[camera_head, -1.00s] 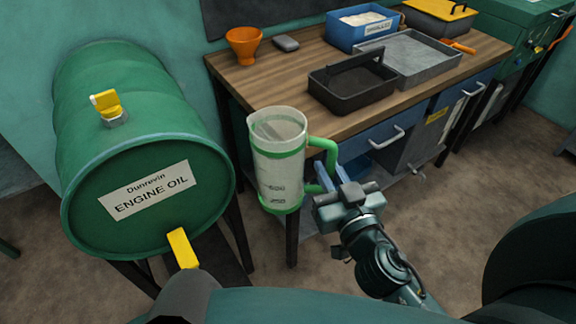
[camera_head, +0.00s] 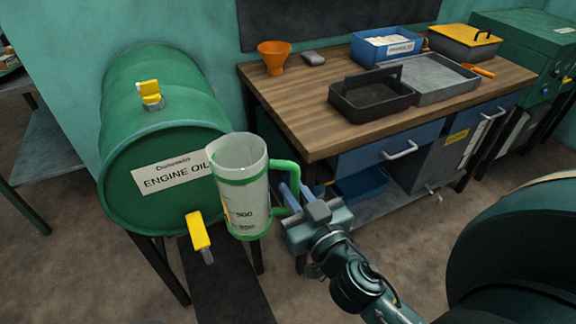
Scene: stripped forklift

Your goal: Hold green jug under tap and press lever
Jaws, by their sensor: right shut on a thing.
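The green jug (camera_head: 243,190) is a clear measuring jug with green bands and a green handle. It is upright and looks empty. My right gripper (camera_head: 289,198) is shut on its handle and holds it in the air at the right of the oil drum's front. The tap (camera_head: 206,256) is at the bottom of the drum's front face, with a yellow lever (camera_head: 198,231) on it. The jug is to the right of the tap and above its level in the picture, not under it. My left gripper is not in view.
The green engine oil drum (camera_head: 150,205) lies on a dark stand, with a yellow-capped fitting (camera_head: 150,92) on top. A wooden workbench (camera_head: 330,130) at the right carries an orange funnel (camera_head: 274,56), a black tray (camera_head: 370,98) and bins. A dark mat (camera_head: 232,295) lies below the drum.

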